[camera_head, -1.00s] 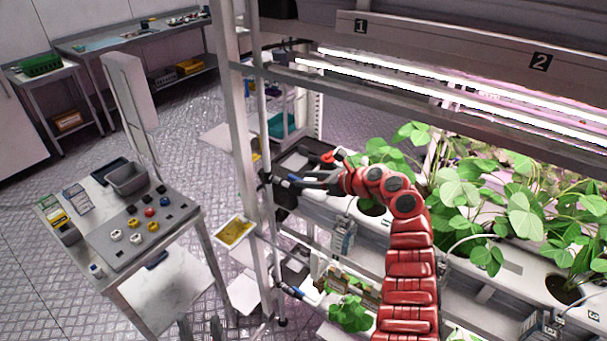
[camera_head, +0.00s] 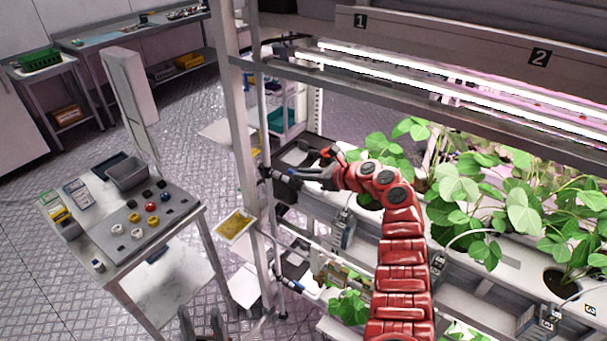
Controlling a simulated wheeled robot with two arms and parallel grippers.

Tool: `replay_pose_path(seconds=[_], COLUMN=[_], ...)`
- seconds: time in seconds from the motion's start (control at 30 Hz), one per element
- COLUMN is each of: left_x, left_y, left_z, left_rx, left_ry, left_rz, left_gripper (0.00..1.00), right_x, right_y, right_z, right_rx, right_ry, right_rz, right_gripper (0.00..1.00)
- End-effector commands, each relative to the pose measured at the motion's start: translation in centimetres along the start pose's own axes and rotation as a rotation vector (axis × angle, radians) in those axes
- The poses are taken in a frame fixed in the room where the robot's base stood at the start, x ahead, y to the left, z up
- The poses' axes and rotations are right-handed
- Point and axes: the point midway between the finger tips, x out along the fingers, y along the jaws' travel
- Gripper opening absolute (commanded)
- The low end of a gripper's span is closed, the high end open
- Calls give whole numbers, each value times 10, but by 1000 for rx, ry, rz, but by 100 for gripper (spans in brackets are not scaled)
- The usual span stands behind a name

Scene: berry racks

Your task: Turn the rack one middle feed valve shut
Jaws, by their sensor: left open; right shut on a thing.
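My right arm, red, reaches up from the bottom and bends left at rack one. Its dark gripper (camera_head: 305,177) is shut on the middle feed valve (camera_head: 268,173), a small dark fitting with a blue band by the rack's left upright. The fingers cover much of the valve, so its handle position cannot be told. My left gripper (camera_head: 201,324) shows only as two dark, parted fingertips at the bottom edge, open and empty, well away from the valve. A similar blue-banded fitting (camera_head: 290,285) sits on the tier below.
The rack upright (camera_head: 240,150) stands just left of the valve. Leafy plants (camera_head: 470,190) fill the white trough to the right, under lit lamps (camera_head: 420,75). A steel table (camera_head: 110,265) with a grey bin (camera_head: 128,173) and coloured knobs stands at left. Open floor lies behind.

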Motion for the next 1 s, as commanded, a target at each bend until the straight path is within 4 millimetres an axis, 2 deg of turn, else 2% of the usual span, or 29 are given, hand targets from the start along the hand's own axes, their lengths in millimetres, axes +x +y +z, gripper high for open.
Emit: replay_pose_path(seconds=[0.17, 0.37, 0.57, 0.8, 1.0], left_x=[3, 17, 46, 88, 114], left_y=[0, -1, -2, -4, -6], left_z=[0, -3, -8, -15, -19], left_rx=[0, 0, 0, 0, 0], left_ry=[0, 0, 0, 0, 0], left_rz=[0, 0, 0, 0, 0], left_gripper=[50, 50, 50, 50, 50], right_x=[0, -1, -2, 0, 2], right_y=[1, 3, 7, 12, 15], right_z=[1, 3, 7, 9, 8], right_rx=[2, 21, 60, 125, 176], right_ry=[0, 3, 3, 5, 4], right_rz=[-7, -53, -153, -311, -435], right_gripper=[0, 0, 0, 0, 0])
